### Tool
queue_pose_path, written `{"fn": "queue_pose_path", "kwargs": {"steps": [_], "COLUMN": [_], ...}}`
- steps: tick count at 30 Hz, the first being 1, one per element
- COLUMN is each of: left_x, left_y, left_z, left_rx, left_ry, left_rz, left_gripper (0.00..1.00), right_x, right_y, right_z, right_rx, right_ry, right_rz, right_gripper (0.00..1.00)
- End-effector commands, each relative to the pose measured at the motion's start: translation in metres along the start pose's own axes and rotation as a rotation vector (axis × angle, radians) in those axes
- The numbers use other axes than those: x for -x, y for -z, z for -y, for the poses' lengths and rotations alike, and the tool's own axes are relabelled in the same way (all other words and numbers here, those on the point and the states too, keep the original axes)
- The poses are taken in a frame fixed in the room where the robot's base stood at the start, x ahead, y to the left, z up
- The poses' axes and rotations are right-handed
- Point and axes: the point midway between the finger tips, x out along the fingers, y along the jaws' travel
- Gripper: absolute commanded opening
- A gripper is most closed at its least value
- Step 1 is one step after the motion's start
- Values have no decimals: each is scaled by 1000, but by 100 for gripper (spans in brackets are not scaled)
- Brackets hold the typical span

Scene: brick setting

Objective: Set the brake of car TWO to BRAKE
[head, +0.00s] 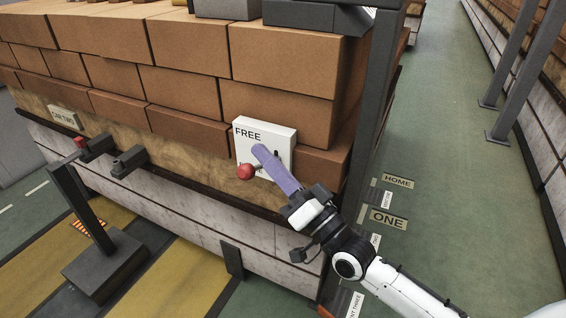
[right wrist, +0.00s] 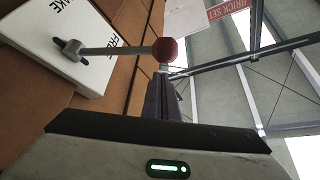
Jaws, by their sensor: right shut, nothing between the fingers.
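Car TWO is the brick-laden car with a wooden side, bearing the sign CAR TWO (head: 66,118). Its white brake plate (head: 244,146) is on the brick side, with FREE at its upper left. The plate also shows in the right wrist view (right wrist: 40,55), with FREE and part of BRAKE readable. The lever (right wrist: 110,50) runs from its pivot across to the FREE side, ending in a red knob (head: 246,171). My right gripper (head: 258,150) is shut and empty, its purple fingers in front of the plate. In the wrist view the tips are close to the knob (right wrist: 165,50); contact is unclear.
A dark post (head: 374,110) stands at the car's right corner. Dark buffers (head: 130,161) jut out at the left, near a post on a base (head: 103,262). Floor signs HOME (head: 398,181) and ONE (head: 388,219) lie right. The green aisle (head: 450,150) is open.

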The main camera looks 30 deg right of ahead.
Motion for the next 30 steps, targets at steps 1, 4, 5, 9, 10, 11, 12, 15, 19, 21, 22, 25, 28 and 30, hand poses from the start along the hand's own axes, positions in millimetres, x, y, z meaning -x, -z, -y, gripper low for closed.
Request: {"fn": "queue_pose_path", "kwargs": {"steps": [1, 4, 5, 9, 10, 11, 12, 15, 19, 21, 22, 25, 28, 30], "left_x": [-2, -2, -1, 0, 0, 0, 1, 1, 1, 0, -1, -5, -10, -13], "left_y": [-1, 2, 4, 8, 8, 8, 7, 5, 2, 0, -1, -5, -8, -9], "left_z": [0, 0, 0, -1, -1, -1, -1, -1, -1, -1, -1, -1, 0, 0], "left_rx": [1, 3, 4, 5, 5, 6, 6, 7, 8, 9, 10, 13, 19, 26], "left_ry": [0, -2, -2, -3, -3, -3, -3, -3, -4, -4, -4, -4, -6, -8], "left_rz": [-3, -12, -15, -24, -24, -23, -22, -18, -12, -11, -12, -13, -19, -28], "left_gripper": [0, 0, 0, 0, 0, 0, 0, 0, 0, 0, 0, 0, 0, 0], "right_x": [3, 5, 6, 7, 7, 7, 7, 7, 8, 8, 9, 11, 15, 18], "right_y": [-6, -14, -16, -19, -19, -19, -19, -19, -19, -20, -21, -26, -32, -38], "right_z": [-1, -1, 0, 0, 0, 0, 0, 0, 0, 0, -1, -2, -4, -6], "right_rx": [1, 1, 1, 2, 2, 2, 3, 3, 5, 10, 15, 39, 78, 115], "right_ry": [1, 1, 1, 2, 2, 2, 2, 2, 3, 6, 9, 22, 45, 67], "right_rz": [-4, -3, -4, -5, -5, -5, -5, -5, -4, -4, -4, -3, -2, -1], "right_gripper": [0, 0, 0, 0, 0, 0, 0, 0, 0, 0, 0, 0, 0, 0]}}
